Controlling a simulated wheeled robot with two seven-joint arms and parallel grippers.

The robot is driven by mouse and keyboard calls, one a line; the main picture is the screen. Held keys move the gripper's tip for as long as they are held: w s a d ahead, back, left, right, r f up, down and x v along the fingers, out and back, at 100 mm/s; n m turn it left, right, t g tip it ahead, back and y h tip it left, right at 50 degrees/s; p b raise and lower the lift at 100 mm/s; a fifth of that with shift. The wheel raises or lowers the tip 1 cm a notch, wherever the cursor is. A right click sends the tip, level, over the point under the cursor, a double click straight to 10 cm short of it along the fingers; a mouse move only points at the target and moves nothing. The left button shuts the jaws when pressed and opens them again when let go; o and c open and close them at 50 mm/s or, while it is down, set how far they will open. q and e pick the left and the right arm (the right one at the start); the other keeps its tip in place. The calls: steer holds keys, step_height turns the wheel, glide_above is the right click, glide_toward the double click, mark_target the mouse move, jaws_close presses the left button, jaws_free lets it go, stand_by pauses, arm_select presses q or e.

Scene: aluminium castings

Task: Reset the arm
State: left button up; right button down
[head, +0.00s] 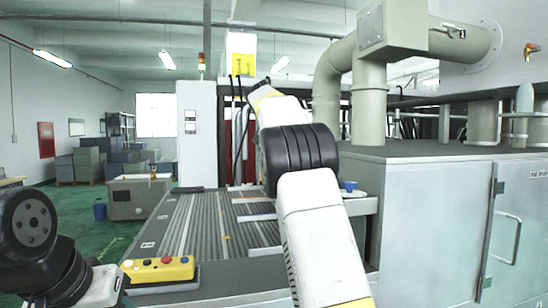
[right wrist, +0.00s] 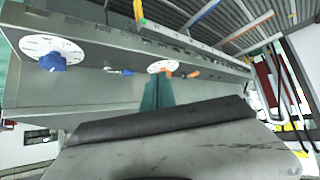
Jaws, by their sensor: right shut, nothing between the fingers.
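My right arm (head: 310,215), white with a black joint, rises through the middle of the head view. Its gripper is hidden or out of frame there. In the right wrist view my right gripper (right wrist: 158,94) shows as narrow teal fingers, close together and empty. Past them are a white disc (right wrist: 154,67) with an orange piece (right wrist: 188,74) by it, and another white disc (right wrist: 36,43) with a blue piece (right wrist: 53,61) on it. Only the black joint and a white link of my left arm (head: 32,225) show at the lower left; its gripper is out of frame.
A ribbed conveyor (head: 190,228) runs away from me, with a yellow button box (head: 160,269) at its near end. A grey metal cabinet (head: 430,225) with thick pipes (head: 369,105) above stands right. A blue bucket (head: 100,210) is on the green floor.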

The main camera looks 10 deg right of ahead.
steer(key=shift+d, duration=0.1)
steer(key=s+d+f+n+y, duration=0.1)
steer(key=s+f+n+y, duration=0.3)
steer(key=s, duration=0.8)
steer(key=s+a+f+n+y, duration=0.1)
steer(key=s+a+f, duration=0.3)
steer(key=s, duration=0.6)
steer(key=s+a+f+n+y, duration=0.2)
steer(key=s+a+f, duration=0.3)
steer(key=s+f, duration=0.3)
steer(key=s+a+f+n+y, duration=0.1)
steer(key=s+a+f, duration=0.3)
steer(key=s, duration=0.8)
step_height(320, 180, down, 2)
steer(key=shift+s+a+f+n+g+y, duration=0.15)
steer(key=shift+a+n+g+y, duration=0.2)
steer(key=shift+n, duration=0.35)
steer(key=shift+d, duration=0.2)
